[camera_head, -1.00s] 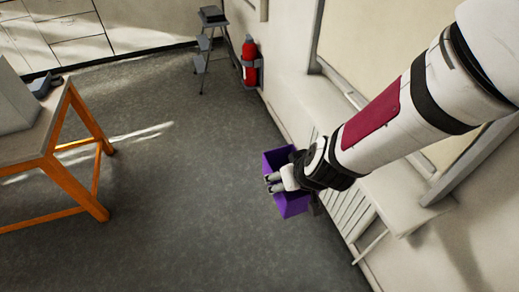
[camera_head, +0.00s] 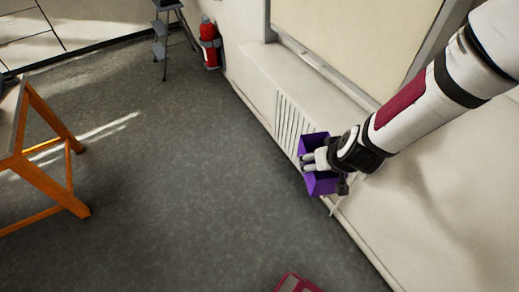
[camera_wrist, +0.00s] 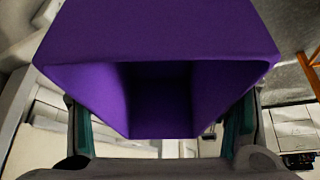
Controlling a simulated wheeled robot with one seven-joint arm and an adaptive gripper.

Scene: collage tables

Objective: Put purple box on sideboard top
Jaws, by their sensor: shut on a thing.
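The purple box (camera_head: 321,183) is held in my gripper (camera_head: 312,163) off the floor, near the right wall in the head view. In the wrist view the purple box (camera_wrist: 160,35) fills the upper middle, with its open hollow side facing the camera. My gripper's fingers (camera_wrist: 160,130) stand on either side of it, shut on it. My fingers cover part of the box in the head view. I cannot identify a sideboard in either view.
A white slatted wall unit with a ledge (camera_head: 262,75) runs along the right wall under a window. A red fire extinguisher (camera_head: 209,45) and a grey step ladder (camera_head: 160,40) stand at the back. An orange-legged table (camera_head: 45,170) is at left. A red object (camera_head: 296,284) shows at the bottom edge. The middle floor is clear.

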